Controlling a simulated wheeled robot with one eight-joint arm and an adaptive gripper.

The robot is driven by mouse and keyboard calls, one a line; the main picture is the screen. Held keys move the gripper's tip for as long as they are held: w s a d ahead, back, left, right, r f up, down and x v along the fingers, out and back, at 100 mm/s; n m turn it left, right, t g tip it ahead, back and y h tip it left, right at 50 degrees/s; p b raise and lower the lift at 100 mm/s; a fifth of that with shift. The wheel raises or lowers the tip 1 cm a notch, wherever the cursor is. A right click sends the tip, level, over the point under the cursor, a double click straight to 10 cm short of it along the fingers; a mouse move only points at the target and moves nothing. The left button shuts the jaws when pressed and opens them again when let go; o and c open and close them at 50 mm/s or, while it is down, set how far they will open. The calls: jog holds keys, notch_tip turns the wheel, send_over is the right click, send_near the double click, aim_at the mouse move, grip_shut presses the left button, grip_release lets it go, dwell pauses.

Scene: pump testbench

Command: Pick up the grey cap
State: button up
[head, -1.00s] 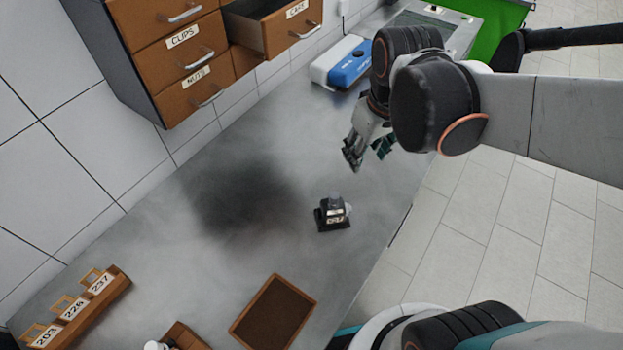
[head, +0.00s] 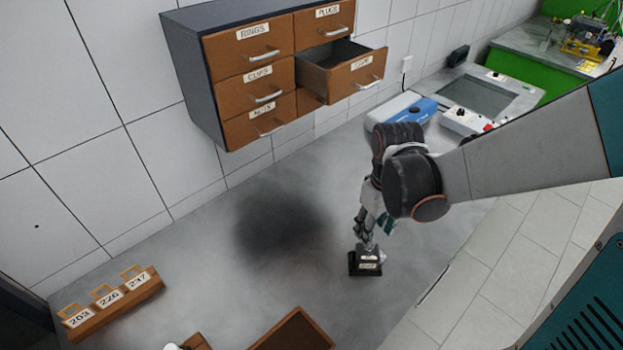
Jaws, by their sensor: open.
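A small black stand (head: 366,264) with a white label sits on the grey bench right of centre. My gripper (head: 366,244) is open, pointing down at the top of this stand, with its fingers at the stand's upper part. The grey cap seems to be the small grey piece on top of the stand, but my fingers largely hide it now. I cannot tell whether the fingers touch it.
A drawer cabinet (head: 258,90) hangs on the tiled wall, with one drawer (head: 352,72) pulled open. A blue and white box (head: 402,107) stands behind my arm. A wooden rack with numbered tags (head: 112,303) and a brown tray (head: 293,333) are nearer. The bench's middle is clear.

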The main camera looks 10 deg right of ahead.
jog(key=f, duration=0.1)
jog(key=f+b, duration=0.1)
jog(key=f, duration=0.2)
jog(key=shift+w+d+f+b, duration=0.1)
jog(key=shift+w+f+b, duration=0.25)
jog(key=shift+w, duration=0.05)
jog(key=shift+s+f, duration=0.1)
jog(key=shift+f, duration=0.4)
jog(key=c, duration=0.8)
